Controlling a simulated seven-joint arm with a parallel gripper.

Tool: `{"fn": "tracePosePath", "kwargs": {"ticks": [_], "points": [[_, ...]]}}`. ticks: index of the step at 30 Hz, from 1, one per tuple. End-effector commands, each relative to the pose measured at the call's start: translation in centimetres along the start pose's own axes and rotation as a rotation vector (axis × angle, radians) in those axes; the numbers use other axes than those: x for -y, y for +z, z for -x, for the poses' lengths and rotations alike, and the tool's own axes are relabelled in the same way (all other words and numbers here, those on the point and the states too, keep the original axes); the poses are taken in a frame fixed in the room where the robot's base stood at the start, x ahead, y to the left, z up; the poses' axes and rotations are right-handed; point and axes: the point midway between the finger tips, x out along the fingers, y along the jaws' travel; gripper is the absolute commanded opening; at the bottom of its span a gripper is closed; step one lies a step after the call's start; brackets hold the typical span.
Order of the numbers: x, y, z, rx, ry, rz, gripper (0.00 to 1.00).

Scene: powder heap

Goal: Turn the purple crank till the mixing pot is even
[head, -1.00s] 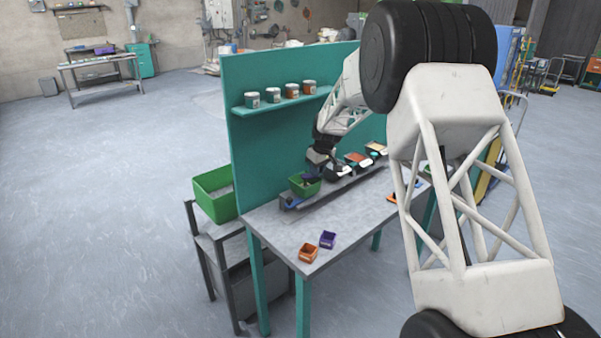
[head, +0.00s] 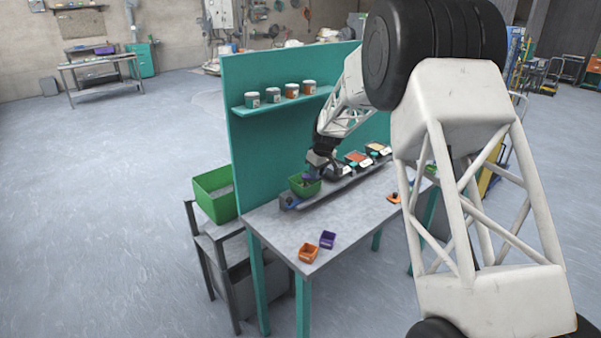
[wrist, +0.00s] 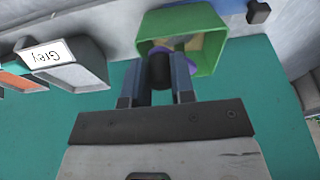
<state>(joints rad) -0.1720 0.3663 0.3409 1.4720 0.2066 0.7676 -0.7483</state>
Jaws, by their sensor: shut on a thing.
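The green mixing pot (head: 297,192) stands on a grey rail on the bench, and it also shows in the wrist view (wrist: 222,62). My gripper (head: 311,178) is at the pot's mouth. In the wrist view my gripper (wrist: 159,78) is shut on a dark round knob (wrist: 159,70) between its two fingers. Part of the purple crank (wrist: 193,45) shows behind the knob, inside the pot. A tan patch of the contents shows beside it; the rest is hidden, and I cannot tell how even it is.
A bin labelled Grey (wrist: 85,72) stands beside the pot, with more labelled bins along the rail. A teal panel (head: 240,135) with a jar shelf rises behind.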

Motion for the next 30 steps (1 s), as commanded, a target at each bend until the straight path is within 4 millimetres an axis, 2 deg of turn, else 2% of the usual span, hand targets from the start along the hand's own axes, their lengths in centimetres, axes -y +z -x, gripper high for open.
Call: {"fn": "tracePosePath", "kwargs": {"ticks": [9,22,30], "points": [[1.3,0.4,0.2,-0.002,0.000,0.001,0.00],[1.5,0.5,0.2,-0.002,0.001,0.001,0.00],[2.6,0.4,0.3,-0.003,0.001,0.002,0.00]]}}
